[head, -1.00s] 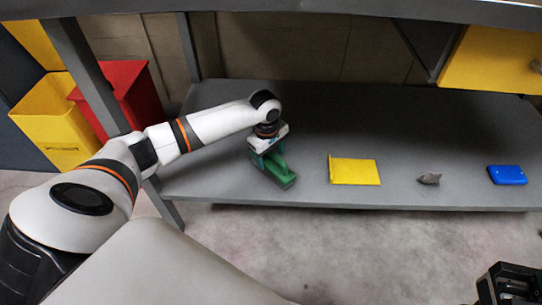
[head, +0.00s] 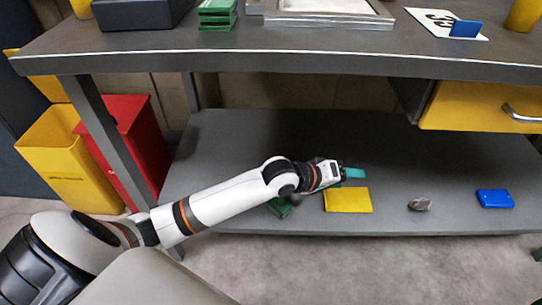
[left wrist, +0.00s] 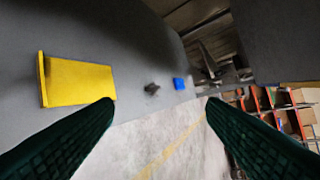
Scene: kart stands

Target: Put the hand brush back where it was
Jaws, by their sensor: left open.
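A green object (head: 281,207), likely the hand brush, lies on the lower shelf (head: 240,140) near its front edge. My left forearm and wrist hide part of it, so its shape is not clear. My left gripper (head: 354,173) is above the shelf to the right of the green object, pointing right, and apart from it. In the left wrist view its two dark green fingers (left wrist: 158,112) are spread with nothing between them. My right gripper is out of view.
On the shelf lie a yellow flat piece (head: 348,200), a small grey lump (head: 419,204) and a blue box (head: 495,199). The tabletop (head: 330,48) overhangs the shelf. Red (head: 127,140) and yellow (head: 60,150) bins stand left. The shelf's back is clear.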

